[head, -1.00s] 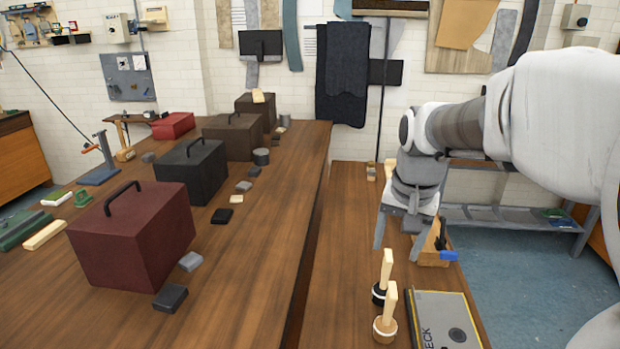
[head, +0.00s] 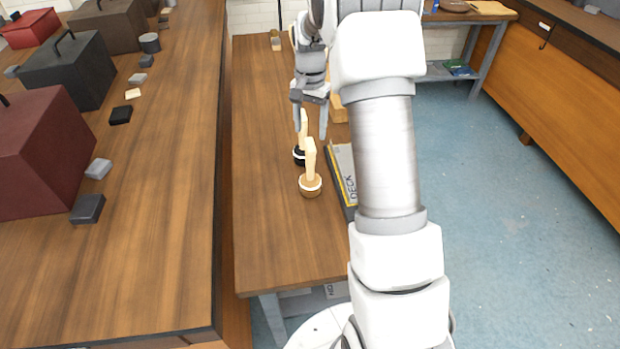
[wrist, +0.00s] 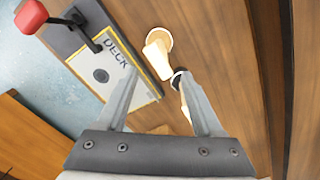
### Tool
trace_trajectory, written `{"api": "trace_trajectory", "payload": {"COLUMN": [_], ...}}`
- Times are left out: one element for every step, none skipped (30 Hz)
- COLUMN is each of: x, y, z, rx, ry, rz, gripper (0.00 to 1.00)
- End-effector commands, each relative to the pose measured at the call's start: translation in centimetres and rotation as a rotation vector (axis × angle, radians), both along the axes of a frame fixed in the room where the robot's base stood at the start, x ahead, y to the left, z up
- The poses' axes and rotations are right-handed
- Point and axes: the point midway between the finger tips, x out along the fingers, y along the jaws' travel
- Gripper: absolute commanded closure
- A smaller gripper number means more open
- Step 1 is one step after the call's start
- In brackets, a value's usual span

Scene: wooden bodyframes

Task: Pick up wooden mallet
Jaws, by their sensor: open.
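Two wooden mallets stand upright on their heads with handles up, on the narrow wooden bench. The nearer mallet (head: 310,171) has a tan head with a pale rim; it also shows in the wrist view (wrist: 157,55). The farther mallet (head: 303,127) has a black head and stands just behind it. In the wrist view the farther mallet (wrist: 184,104) is partly hidden by my right finger. My gripper (head: 310,134) is open and empty, pointing down over the farther mallet. In the wrist view its fingertips (wrist: 160,72) lie just short of the nearer mallet.
A flat box marked DECK (head: 346,172) lies right of the mallets, close by. A wooden block (head: 338,108) lies behind. The bench's front is clear. A long table (head: 160,200) with toolboxes stands left.

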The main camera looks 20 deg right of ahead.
Motion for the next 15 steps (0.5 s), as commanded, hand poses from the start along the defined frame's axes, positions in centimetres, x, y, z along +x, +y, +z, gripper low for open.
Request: {"api": "trace_trajectory", "payload": {"x": [-0.1,-0.1,-0.1,-0.1,-0.2,-0.2,-0.1,-0.1,-0.1,-0.1,-0.1,-0.1,-0.1,-0.1,-0.1], "y": [0.0,0.0,0.0,0.0,0.0,0.0,0.0,0.0,0.0,0.0,0.0,0.0,0.0,0.0,0.0], "z": [-1.2,-1.9,-2.8,-3.4,-4.1,-5.0,-5.6,-6.2,-6.9,-7.4,-7.8,-8.3,-8.6,-8.8,-9.1], "rx": [0.001,0.002,0.001,0.001,0.002,0.002,0.001,0.002,0.001,0.001,0.001,0.001,0.0,-0.001,0.0], "ry": [0.005,0.006,0.005,0.005,0.006,0.004,0.005,0.004,0.004,0.004,0.002,0.002,0.001,0.001,0.0], "rz": [-0.001,-0.001,0.0,0.0,0.0,0.0,0.001,0.001,0.002,0.002,0.002,0.002,0.002,0.002,0.002], "gripper": [0.32,0.32,0.32,0.32,0.32,0.32,0.32,0.32,0.32,0.32,0.32,0.32,0.32,0.32,0.32]}}
